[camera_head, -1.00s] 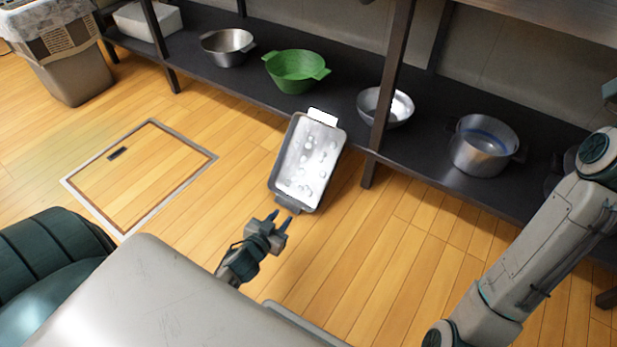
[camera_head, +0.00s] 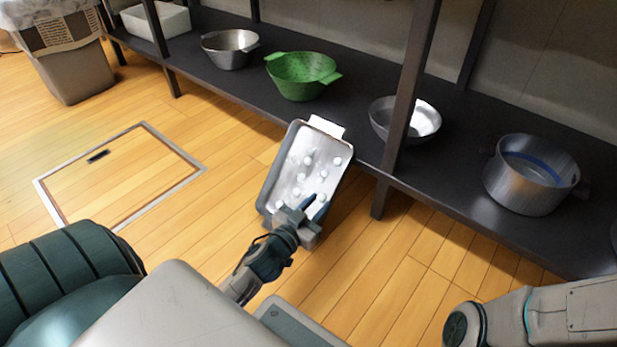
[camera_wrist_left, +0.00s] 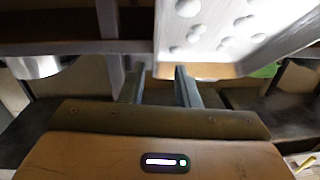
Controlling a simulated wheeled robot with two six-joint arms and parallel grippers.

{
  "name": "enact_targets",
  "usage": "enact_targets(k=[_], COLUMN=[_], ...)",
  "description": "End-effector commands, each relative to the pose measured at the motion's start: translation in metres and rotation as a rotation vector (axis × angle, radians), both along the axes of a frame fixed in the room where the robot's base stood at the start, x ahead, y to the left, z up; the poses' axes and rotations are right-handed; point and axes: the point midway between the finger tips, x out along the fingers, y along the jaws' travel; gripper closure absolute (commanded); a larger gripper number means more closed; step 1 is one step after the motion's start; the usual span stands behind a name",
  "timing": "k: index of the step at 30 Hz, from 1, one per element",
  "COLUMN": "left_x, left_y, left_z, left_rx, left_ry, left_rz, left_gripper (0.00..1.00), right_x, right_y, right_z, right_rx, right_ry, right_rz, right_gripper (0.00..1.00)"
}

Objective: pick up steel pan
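A rectangular steel pan (camera_head: 283,180) with white round lumps in it shows in the middle of the head view, in front of the dark shelf. It has a flat handle at its far end. My left gripper (camera_head: 310,208) is at the pan's near end, its fingers overlapping that end in the view. In the left wrist view the pan (camera_wrist_left: 215,42) fills the top right, just beyond the fingers. There my left gripper (camera_wrist_left: 160,82) has its fingers apart. I cannot make out the near handle between them. My right gripper is out of view.
The low shelf (camera_head: 350,147) holds a steel bowl (camera_head: 228,48), a green bowl (camera_head: 300,76), another metal bowl (camera_head: 385,122) and a steel pot (camera_head: 530,177). A dark post (camera_head: 408,85) stands right of the pan. Wooden floor (camera_head: 150,200) is clear on the left.

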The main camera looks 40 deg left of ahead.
Motion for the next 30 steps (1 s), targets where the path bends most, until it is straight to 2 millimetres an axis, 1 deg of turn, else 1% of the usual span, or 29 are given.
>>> enact_targets(k=[1,3,11,16,19,24,30], left_x=[0.009,0.019,0.037,0.061,0.074,0.082,0.082], left_y=[0.0,0.0,-0.002,-0.009,-0.009,-0.009,-0.009], left_z=[0.005,0.004,0.001,0.0,-0.001,-0.004,-0.005], left_rx=[-0.003,-0.002,-0.002,-0.004,-0.001,-0.001,0.0], left_ry=[-0.001,0.0,0.0,0.0,0.0,0.0,0.0], left_rz=[0.001,0.0,0.001,0.001,0.0,0.0,0.0], left_gripper=[0.71,0.71,0.71,0.71,0.71,0.71,0.71], right_x=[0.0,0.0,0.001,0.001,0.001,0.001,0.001], right_y=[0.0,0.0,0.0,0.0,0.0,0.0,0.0], right_z=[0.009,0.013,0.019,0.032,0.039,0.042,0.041], right_rx=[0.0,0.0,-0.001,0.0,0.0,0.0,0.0], right_ry=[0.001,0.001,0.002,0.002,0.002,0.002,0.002], right_rz=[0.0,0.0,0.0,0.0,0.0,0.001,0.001], right_gripper=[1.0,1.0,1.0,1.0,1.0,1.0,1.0])
